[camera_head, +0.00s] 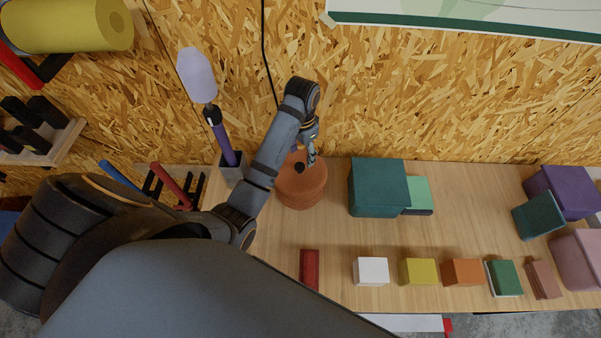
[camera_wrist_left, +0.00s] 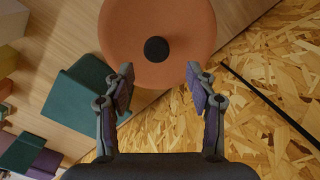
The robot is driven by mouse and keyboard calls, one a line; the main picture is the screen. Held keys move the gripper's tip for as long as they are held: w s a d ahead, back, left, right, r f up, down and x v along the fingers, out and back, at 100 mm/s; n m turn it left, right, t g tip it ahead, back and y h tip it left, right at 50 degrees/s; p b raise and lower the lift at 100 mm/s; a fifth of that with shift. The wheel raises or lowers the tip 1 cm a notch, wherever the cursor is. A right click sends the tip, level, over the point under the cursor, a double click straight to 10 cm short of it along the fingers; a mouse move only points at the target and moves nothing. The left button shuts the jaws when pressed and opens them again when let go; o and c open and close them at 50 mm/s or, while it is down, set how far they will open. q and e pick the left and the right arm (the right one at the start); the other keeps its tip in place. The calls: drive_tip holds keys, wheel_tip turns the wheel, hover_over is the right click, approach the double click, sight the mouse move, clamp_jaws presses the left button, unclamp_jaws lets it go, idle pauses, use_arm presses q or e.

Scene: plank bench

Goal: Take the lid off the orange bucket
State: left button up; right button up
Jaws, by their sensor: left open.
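The orange bucket (camera_head: 302,192) stands upright on the bench near its back left part. Its round orange lid (camera_wrist_left: 185,22) is on top, with a dark round knob (camera_wrist_left: 156,49) at the middle. My left gripper (camera_head: 310,160) is above the lid at its back side. In the left wrist view the fingers (camera_wrist_left: 160,80) are open and empty, spread to either side below the knob. The knob is beyond the fingertips and not between them. I do not see my right gripper in either view.
A teal box (camera_head: 378,188) stands right of the bucket. A dark holder (camera_head: 232,170) with a purple-handled brush is close on its left. Several small blocks, including a white one (camera_head: 371,271), line the front edge. The chipboard wall (camera_head: 420,90) rises behind.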

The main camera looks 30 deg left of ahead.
sight(300, 166)
use_arm(q)
drive_tip(key=f+b, duration=0.1)
drive_tip(key=s+f+b, duration=0.1)
drive_tip(key=f, duration=0.1)
drive_tip(key=shift+s, duration=0.2)
drive_tip(key=shift+f+b, duration=0.7)
drive_tip(key=shift+f, duration=0.25)
drive_tip(key=shift+w, duration=0.15)
drive_tip(key=shift+r, duration=0.1)
drive_tip(key=c, duration=0.4)
clamp_jaws()
use_arm(e)
drive_tip(key=f, duration=0.1)
drive_tip(key=s+f, duration=0.2)
drive_tip(key=shift+f, duration=0.3)
